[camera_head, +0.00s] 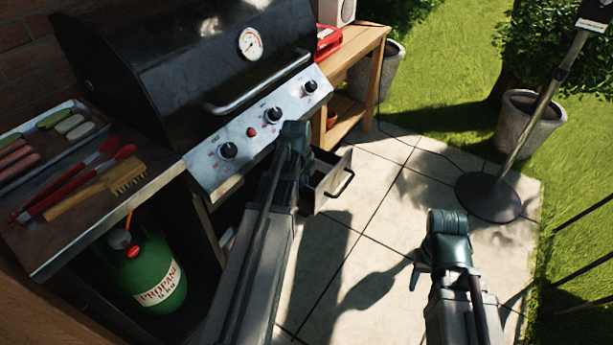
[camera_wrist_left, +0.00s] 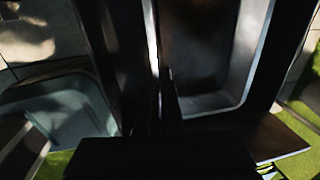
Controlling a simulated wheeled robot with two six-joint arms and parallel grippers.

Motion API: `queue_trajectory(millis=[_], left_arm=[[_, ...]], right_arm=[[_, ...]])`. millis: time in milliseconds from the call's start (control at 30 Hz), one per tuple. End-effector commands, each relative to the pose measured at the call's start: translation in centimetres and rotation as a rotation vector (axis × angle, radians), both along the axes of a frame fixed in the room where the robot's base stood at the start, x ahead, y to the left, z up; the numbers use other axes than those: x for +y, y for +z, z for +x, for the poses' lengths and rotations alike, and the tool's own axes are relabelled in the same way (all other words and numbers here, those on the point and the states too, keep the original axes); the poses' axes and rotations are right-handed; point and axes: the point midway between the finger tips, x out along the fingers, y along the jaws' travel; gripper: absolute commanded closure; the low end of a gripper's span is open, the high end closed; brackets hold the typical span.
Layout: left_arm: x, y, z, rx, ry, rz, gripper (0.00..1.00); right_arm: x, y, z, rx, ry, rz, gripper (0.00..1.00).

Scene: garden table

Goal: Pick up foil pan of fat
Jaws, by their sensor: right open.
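A silvery pan with a dark, shiny inside, which looks like the foil pan of fat (camera_wrist_left: 205,60), shows close up in the left wrist view. In the head view I cannot make it out. My left gripper (camera_head: 293,140) is at the grill's front, above and beside a pulled-out drawer (camera_head: 328,176). Its fingers are hidden by the arm in the head view and too dark to read in the wrist view, so I cannot tell whether it touches the pan. My right gripper (camera_head: 432,250) is open over the paving, away from the grill.
The closed black grill (camera_head: 185,60) has a front handle and knobs. A green propane bottle (camera_head: 150,272) stands below. A pole base (camera_head: 488,197) is at right; paving between is clear.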

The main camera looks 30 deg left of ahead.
Motion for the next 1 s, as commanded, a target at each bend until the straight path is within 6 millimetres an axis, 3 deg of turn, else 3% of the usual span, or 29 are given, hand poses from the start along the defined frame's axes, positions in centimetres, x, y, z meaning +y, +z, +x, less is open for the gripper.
queue_trajectory(millis=[667, 1000], left_arm=[[0.0, 0.1, 0.0, 0.0, 0.0, 0.0, 1.0], [0.0, 1.6, 0.0, 0.0, 0.0, 0.0, 1.0]], right_arm=[[0.0, 0.1, 0.0, 0.0, 0.0, 0.0, 0.5], [0.0, 1.6, 0.0, 0.0, 0.0, 0.0, 0.5]])
